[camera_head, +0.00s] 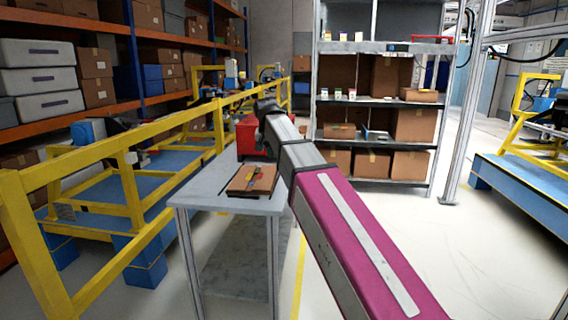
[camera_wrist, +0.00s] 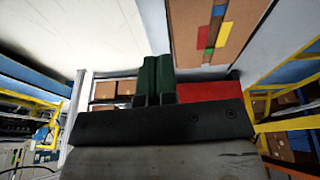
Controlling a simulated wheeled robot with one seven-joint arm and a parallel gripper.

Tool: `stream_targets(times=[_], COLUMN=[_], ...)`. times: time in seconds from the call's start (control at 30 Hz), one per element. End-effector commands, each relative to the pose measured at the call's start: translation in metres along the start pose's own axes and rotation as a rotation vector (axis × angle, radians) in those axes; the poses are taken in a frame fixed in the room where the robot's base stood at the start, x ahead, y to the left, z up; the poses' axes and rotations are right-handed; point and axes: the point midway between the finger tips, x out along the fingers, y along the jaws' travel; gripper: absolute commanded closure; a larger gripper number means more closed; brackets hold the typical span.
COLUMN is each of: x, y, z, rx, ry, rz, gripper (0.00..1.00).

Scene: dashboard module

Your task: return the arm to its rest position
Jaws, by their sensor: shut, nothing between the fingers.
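My arm reaches from the lower right of the head view up over the table (camera_head: 222,192). Its magenta link is nearest and its dark end with my gripper (camera_head: 266,106) is farthest. The end is raised above the far side of the table. In the wrist view my gripper's two dark green fingers (camera_wrist: 155,62) lie side by side, closed together with nothing between them. The fingers are clear of the brown board (camera_head: 252,180), which lies on the table. The board also shows at the top right of the wrist view (camera_wrist: 186,32).
A red box (camera_head: 247,138) stands at the table's back, partly hidden by my arm. Yellow railings (camera_head: 125,170) run along the left. A shelf rack (camera_head: 376,102) with cartons stands behind. The floor to the right (camera_head: 490,255) is clear.

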Motion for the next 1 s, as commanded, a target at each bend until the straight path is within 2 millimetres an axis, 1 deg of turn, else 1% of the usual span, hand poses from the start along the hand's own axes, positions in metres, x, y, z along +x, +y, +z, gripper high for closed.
stream_targets(times=[0.27,0.37,0.53,0.67,0.77,0.8,0.87,1.0], x=[0.033,0.049,0.082,0.119,0.153,0.167,0.187,0.229], y=[0.015,0.023,0.04,0.06,0.081,0.089,0.101,0.129], z=[0.011,0.016,0.029,0.047,0.066,0.075,0.087,0.12], rx=[-0.01,-0.016,-0.026,-0.036,-0.045,-0.05,-0.054,-0.066], ry=[-0.018,-0.028,-0.048,-0.071,-0.093,-0.104,-0.117,-0.149], rz=[0.002,0.003,0.004,0.006,0.003,0.003,0.001,-0.006], gripper=[1.0,1.0,1.0,1.0,1.0,1.0,1.0,1.0])
